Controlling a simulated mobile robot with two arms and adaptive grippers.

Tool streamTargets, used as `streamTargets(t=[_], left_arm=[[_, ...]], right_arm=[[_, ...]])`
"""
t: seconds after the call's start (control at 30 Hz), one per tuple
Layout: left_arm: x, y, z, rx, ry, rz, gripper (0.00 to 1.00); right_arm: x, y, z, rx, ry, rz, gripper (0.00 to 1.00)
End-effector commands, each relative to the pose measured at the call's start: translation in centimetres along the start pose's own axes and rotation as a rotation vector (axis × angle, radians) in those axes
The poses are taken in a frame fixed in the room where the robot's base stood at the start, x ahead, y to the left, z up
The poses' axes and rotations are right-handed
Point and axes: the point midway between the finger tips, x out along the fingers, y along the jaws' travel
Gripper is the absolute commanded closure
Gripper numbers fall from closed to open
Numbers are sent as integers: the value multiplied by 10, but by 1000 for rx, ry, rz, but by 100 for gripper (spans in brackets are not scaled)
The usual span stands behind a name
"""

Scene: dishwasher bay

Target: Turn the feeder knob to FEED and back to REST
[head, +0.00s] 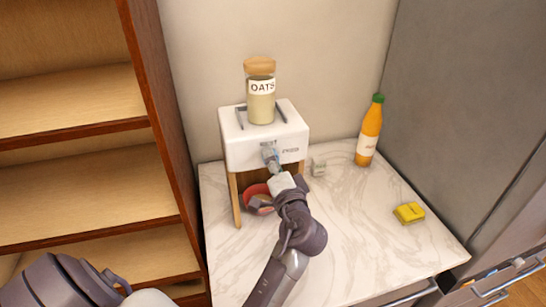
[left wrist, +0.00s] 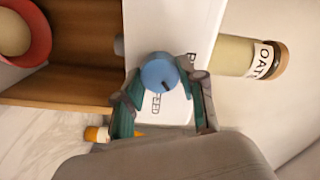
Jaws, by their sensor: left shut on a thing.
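The white feeder (head: 240,150) stands on wooden legs on the marble counter. In the head view the gripper mostly hides the knob. My right gripper is not in view.
An oats jar (head: 262,95) stands on the feeder. A red bowl (head: 250,190) is under it. Wooden shelves (head: 90,190) rise at the left; the front right counter is clear.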

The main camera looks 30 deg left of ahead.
Motion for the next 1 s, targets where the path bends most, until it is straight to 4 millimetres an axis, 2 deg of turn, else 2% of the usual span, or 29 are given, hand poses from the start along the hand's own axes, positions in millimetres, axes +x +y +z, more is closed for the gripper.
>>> streamTargets(t=[0.1,0.5,1.0], left_arm=[[0,-4,-2,113,2,-1,95],[0,-3,-1,457,1,-3,95],[0,-1,-1,657,2,-4,95]], right_arm=[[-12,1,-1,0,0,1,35],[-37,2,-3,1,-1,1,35],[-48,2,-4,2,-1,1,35]])
